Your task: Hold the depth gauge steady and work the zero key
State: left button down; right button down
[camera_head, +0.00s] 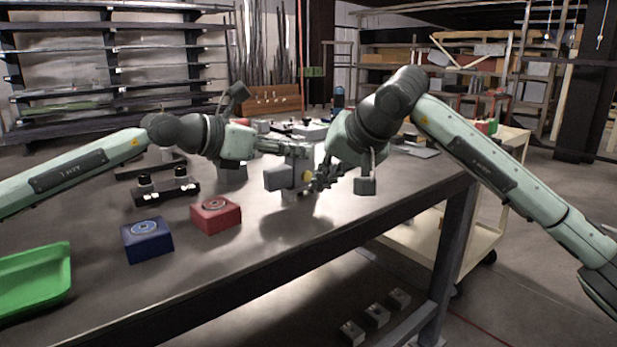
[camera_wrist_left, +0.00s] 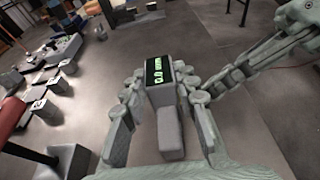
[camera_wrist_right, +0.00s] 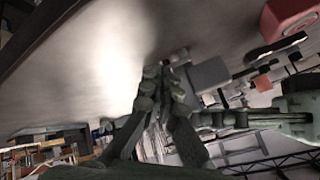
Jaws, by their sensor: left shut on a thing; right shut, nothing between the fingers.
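The depth gauge (camera_head: 278,178) is a grey block held above the bench. My left gripper (camera_head: 287,150) is shut on it. In the left wrist view the gauge (camera_wrist_left: 169,128) sits between the fingers (camera_wrist_left: 160,92), with a dark display of green characters (camera_wrist_left: 156,70). A small yellow round part (camera_head: 306,175) shows beside the gauge; I cannot tell whether it is the zero key. My right gripper (camera_head: 318,183) is shut and empty, its tips close to the gauge's right side. In the right wrist view the tips (camera_wrist_right: 166,72) are left of the grey block (camera_wrist_right: 208,74); contact is unclear.
A red box (camera_head: 216,214), a blue box (camera_head: 148,240) and a green tray (camera_head: 35,280) stand at the bench's left front. A dark stand with two knobs (camera_head: 165,191) is behind them. The bench top (camera_head: 340,205) is clear below the grippers. A cart (camera_head: 480,215) stands at right.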

jog(key=shift+s+d, duration=0.75)
jog(key=shift+s, duration=0.25)
jog(key=shift+s+d, duration=0.75)
jog(key=shift+s, duration=0.25)
pick_arm(q)
jog(key=c, duration=1.1)
grip_release()
jog(key=shift+a, duration=0.1)
